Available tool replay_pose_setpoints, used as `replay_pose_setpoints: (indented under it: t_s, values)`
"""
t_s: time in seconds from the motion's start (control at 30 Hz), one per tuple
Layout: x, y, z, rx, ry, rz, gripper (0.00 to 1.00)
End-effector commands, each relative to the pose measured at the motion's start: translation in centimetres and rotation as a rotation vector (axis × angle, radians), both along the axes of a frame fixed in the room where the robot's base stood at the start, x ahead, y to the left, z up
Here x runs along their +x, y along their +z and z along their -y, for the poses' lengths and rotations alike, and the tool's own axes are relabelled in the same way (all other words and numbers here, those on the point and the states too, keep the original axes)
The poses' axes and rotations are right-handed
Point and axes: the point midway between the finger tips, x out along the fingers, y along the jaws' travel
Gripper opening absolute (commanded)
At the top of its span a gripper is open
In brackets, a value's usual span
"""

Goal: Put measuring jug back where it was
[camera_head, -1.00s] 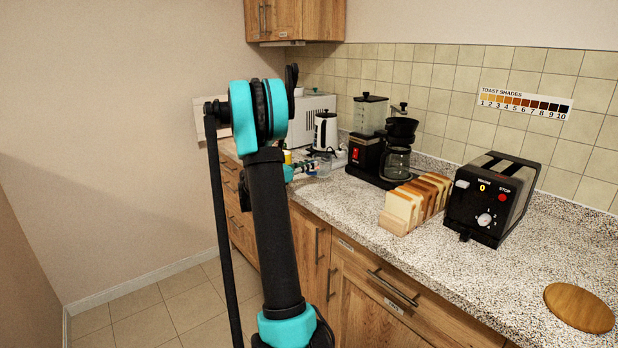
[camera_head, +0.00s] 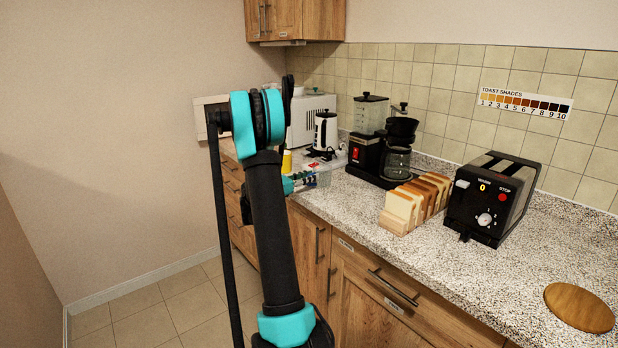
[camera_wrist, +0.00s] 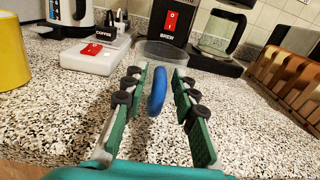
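The clear measuring jug (camera_wrist: 165,52) with a blue handle (camera_wrist: 157,92) stands upright on the speckled counter in the wrist view. Its handle points toward me. My gripper (camera_wrist: 160,74) is open, with one green finger pad on each side of the blue handle. I see a gap between the handle and each pad. In the head view, my gripper (camera_head: 302,182) is low over the counter's front edge, and the clear jug (camera_head: 323,177) shows faintly just right of it. My arm hides part of this area.
A coffee maker (camera_head: 398,155) and a grinder with a red switch (camera_head: 364,155) stand behind the jug. A white slab with a red label (camera_wrist: 88,58) lies to its left, near a yellow cylinder (camera_wrist: 12,55). Bread slices (camera_head: 417,198) and a toaster (camera_head: 492,198) stand to the right.

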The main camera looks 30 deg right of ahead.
Motion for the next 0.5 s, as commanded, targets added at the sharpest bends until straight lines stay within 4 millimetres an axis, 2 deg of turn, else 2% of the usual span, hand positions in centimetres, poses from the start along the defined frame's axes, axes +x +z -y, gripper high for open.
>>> replay_pose_setpoints:
  t_s: [0.37,0.5]
  values:
    - [0.0,0.4,0.0,0.000,0.000,0.000,0.33]
    - [-0.1,0.3,-1.8,0.000,0.002,0.000,0.33]
